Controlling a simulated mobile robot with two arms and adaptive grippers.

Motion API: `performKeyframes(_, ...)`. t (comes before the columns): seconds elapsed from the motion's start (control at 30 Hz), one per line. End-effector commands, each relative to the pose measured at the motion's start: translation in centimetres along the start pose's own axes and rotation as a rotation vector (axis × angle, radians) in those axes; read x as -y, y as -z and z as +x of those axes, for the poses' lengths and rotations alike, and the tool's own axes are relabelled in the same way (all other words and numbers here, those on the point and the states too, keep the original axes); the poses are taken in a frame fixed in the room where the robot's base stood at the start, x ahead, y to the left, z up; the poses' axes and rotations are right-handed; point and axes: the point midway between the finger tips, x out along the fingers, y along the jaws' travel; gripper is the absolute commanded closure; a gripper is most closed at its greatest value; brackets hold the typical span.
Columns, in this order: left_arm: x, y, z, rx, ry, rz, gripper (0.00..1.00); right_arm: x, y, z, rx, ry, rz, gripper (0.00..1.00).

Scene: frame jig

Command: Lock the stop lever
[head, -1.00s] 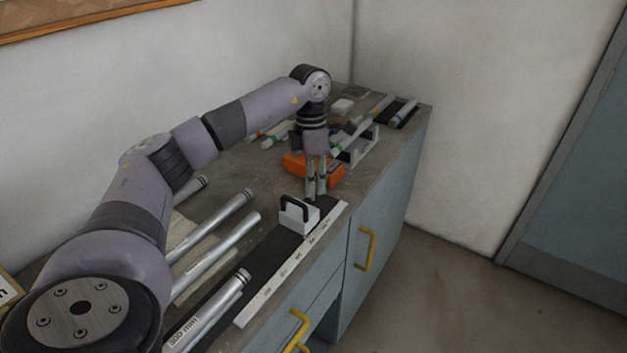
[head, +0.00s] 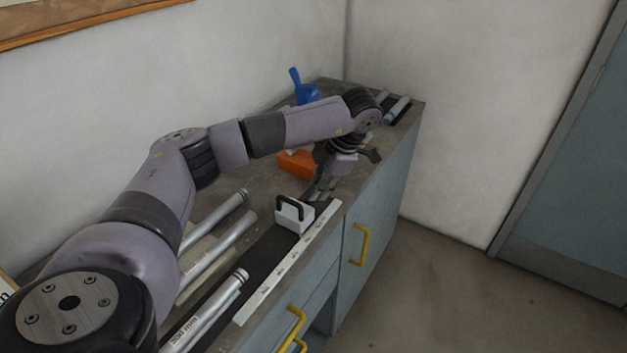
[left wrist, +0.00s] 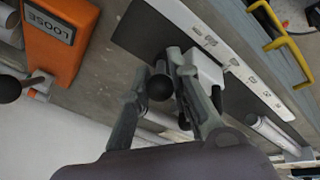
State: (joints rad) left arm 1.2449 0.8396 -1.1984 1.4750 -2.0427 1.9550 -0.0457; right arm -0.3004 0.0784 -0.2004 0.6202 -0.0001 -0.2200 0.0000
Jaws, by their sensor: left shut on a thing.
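My left gripper (head: 322,190) is low over the bench, just beyond the white stop block (head: 293,217) with its black arched handle. In the left wrist view its fingers (left wrist: 163,72) close around a black ball knob (left wrist: 160,87), which looks like the lever's end; the lever's shaft is hidden. The white block (left wrist: 208,68) shows behind the fingers there. An orange block (head: 297,163) sits behind the gripper; in the left wrist view this orange block (left wrist: 60,45) carries a label reading LOOSE. My right gripper is not in view.
Metal tubes (head: 218,245) lie at the bench's left. A white scale strip (head: 288,265) runs along the front edge beside a black strip. A blue object (head: 303,90) stands at the back. More tubes (head: 398,108) lie at the far end. Yellow handles (head: 361,245) stick out in front.

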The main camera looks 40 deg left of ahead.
Motion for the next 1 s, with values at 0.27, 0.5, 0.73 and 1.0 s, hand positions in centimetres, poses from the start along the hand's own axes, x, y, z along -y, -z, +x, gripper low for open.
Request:
performKeyframes(0.27,0.61,-0.57,-0.07,-0.081,-0.101,-0.009,1.00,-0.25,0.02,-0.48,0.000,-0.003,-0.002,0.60)
performKeyframes(0.5,0.77,-0.72,0.07,-0.106,-0.131,-0.012,1.00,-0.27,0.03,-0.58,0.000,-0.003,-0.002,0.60)
performKeyframes(0.73,0.79,-0.73,0.11,-0.108,-0.132,-0.013,1.00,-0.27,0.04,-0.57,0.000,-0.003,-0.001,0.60)
performKeyframes(1.0,0.81,-0.72,0.13,-0.108,-0.131,-0.012,0.72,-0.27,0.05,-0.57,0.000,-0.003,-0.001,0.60)
